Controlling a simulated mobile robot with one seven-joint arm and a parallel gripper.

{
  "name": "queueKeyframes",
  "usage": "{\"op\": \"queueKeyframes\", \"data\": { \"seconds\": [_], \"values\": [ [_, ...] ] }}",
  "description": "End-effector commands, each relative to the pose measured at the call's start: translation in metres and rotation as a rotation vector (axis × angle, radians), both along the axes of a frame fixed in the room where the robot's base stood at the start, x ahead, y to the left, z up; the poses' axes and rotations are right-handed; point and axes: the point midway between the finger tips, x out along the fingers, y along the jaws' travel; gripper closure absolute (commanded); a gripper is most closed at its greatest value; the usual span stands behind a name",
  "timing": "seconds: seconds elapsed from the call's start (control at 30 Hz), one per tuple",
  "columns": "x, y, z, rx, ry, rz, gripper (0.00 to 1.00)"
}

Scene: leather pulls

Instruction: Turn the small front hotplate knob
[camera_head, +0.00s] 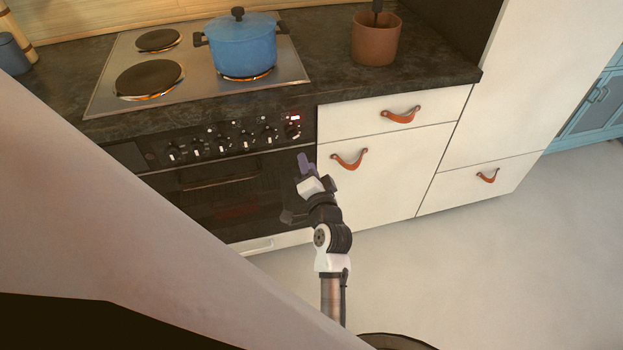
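A row of several knobs (222,144) with pale markers runs across the black oven front below the cooktop (105,88). The rightmost knob (293,131) sits under a small red lit display. I cannot tell from the labels which knob belongs to the small front hotplate. My gripper (304,163) is in front of the oven's right edge, below and slightly right of the rightmost knob, and appears apart from it. Its fingers point up toward the panel. The fingers overlap in this view, so their opening is unclear. No object shows in them.
A blue pot (242,46) stands on the right front hotplate, with two bare hotplates on the left. A brown pot (375,40) stands on the dark counter. White drawers with leather pulls (350,159) are right of the oven. The floor at right is clear.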

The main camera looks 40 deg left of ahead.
Motion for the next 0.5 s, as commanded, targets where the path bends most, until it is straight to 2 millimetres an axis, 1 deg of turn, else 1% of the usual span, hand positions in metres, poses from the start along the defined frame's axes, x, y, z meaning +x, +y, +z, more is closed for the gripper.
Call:
{"op": "queueKeyframes", "data": {
  "seconds": [0.03, 0.2, 0.5],
  "values": [
    [-0.006, -0.008, -0.003, -0.001, 0.001, -0.002, 0.66],
    [-0.018, -0.021, -0.001, 0.000, 0.000, 0.000, 0.66],
    [-0.022, -0.026, 0.000, -0.001, -0.001, 0.000, 0.66]
  ]
}}
